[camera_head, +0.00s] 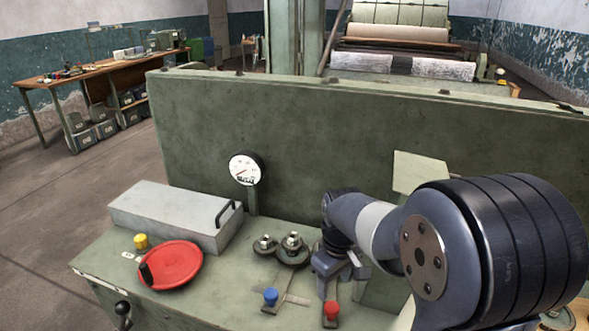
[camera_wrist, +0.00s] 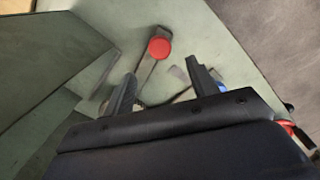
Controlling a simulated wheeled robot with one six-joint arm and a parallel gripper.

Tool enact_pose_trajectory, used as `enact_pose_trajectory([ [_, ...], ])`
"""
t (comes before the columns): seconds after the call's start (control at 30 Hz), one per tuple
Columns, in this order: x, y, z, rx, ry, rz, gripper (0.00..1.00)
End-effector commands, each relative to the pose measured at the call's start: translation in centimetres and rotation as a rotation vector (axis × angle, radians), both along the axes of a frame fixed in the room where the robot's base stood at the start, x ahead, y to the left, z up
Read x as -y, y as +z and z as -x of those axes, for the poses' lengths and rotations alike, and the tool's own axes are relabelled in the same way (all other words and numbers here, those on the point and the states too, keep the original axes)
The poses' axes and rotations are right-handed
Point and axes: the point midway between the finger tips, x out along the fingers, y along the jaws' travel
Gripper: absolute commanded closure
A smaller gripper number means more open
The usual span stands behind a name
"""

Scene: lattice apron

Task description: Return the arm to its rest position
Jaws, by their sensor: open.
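My arm reaches in from the right of the head view and bends down over the green bench top (camera_head: 215,300). My gripper (camera_head: 338,282) is low over the bench, behind a red-knobbed lever (camera_head: 331,311) and to the right of a blue-knobbed lever (camera_head: 270,296). In the wrist view my gripper (camera_wrist: 161,70) has its two fingers spread apart, with nothing held between them. The red knob (camera_wrist: 159,47) shows beyond the gap. I cannot tell whether the fingers touch anything.
A red handwheel (camera_head: 172,267), a yellow button (camera_head: 141,241) and a grey box with a handle (camera_head: 172,212) are on the left. Dark round fittings (camera_head: 291,248) stand beside my gripper. A gauge (camera_head: 245,168) stands before the tall green panel (camera_head: 330,130).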

Motion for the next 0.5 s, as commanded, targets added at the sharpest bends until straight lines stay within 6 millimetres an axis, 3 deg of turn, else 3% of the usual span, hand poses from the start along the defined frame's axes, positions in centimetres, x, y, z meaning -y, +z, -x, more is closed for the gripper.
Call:
enact_pose_trajectory([
  [0.3, 0.0, -6.4, 0.1, -0.006, 0.0, 0.0, 0.44],
  [0.43, 0.0, -8.5, 0.1, -0.005, 0.0, 0.0, 0.44],
  [0.5, -0.6, -8.3, -0.1, 0.0, -0.014, 0.0, 0.44],
])
